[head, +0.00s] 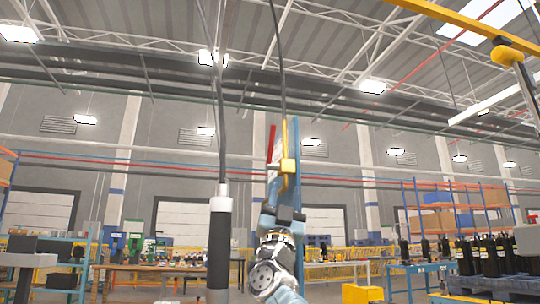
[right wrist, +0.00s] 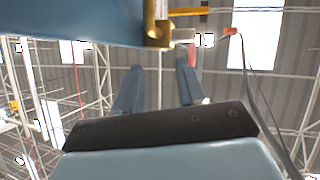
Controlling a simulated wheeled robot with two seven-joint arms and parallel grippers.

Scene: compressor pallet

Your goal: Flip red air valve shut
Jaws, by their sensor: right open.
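The red valve lever (head: 271,143) stands nearly upright in the head view, left of a yellow valve body and pipe (head: 288,165) on a narrow blue post (head: 304,150). My right gripper (head: 281,198) is just below the yellow body, its fingers pointing up. In the right wrist view my right gripper (right wrist: 158,88) has its two blue fingers apart with nothing between them. The yellow fitting (right wrist: 157,28) is above the fingers, beside the blue post (right wrist: 75,18). My left gripper is not in view.
A grey and black cylinder (head: 220,245) hangs from a cable left of my right arm. Workbenches with small items (head: 165,268) stand behind. Dark bottles (head: 490,255) stand at the right, and a yellow overhead beam (head: 470,25) crosses the top right.

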